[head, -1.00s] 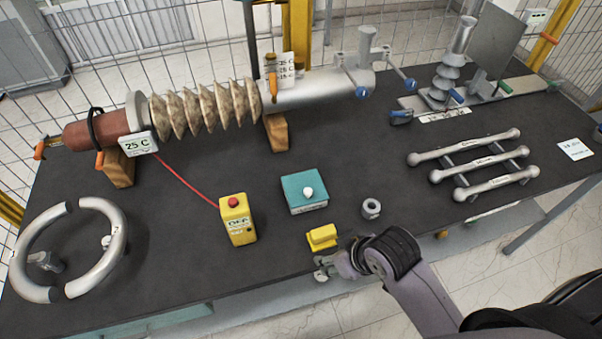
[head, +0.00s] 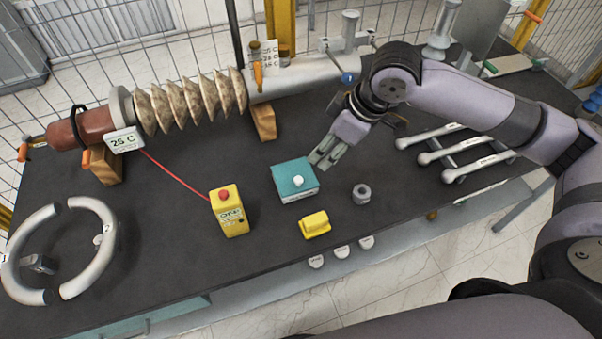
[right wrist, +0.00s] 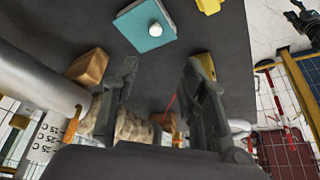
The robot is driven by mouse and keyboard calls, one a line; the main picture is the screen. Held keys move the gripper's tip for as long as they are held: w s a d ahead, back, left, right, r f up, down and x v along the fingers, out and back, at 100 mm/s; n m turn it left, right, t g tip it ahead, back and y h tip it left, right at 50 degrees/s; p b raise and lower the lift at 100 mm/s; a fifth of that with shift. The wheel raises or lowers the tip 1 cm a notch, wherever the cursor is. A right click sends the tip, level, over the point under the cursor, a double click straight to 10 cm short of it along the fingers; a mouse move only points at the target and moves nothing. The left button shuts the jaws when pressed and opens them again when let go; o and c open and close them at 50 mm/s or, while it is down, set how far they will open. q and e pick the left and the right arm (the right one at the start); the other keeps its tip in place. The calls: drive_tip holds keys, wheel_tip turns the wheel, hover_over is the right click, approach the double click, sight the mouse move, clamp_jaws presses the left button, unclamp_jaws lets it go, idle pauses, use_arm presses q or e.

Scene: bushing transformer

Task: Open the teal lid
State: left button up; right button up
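The teal lid (head: 288,174) with a white round knob (head: 298,181) sits on a small box in the middle of the table and looks closed. In the right wrist view the teal lid (right wrist: 140,32) and its knob (right wrist: 155,30) lie beyond the fingertips. My right gripper (head: 319,160) is just right of and behind the lid in the head view, tilted down and apparently not touching it. In the right wrist view its two fingers (right wrist: 160,68) are spread with nothing between them. My left gripper is not in view.
A yellow box with a red button (head: 229,212) stands left of the lid. A yellow block (head: 314,225) and a grey nut (head: 361,194) lie in front and to the right. A ribbed bushing (head: 190,103) lies behind; several silver bars (head: 455,150) lie right.

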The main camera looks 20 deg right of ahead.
sight(299, 179)
drive_tip(key=p+x, duration=0.1)
drive_tip(key=x, duration=0.9)
drive_tip(key=p+x, duration=0.1)
drive_tip(key=x, duration=0.5)
drive_tip(key=shift+w+d+f+p, duration=0.15)
drive_tip(key=shift+w+d+p, duration=0.15)
drive_tip(key=shift+d+p, duration=0.05)
drive_tip(key=shift+c, duration=0.5)
clamp_jaws()
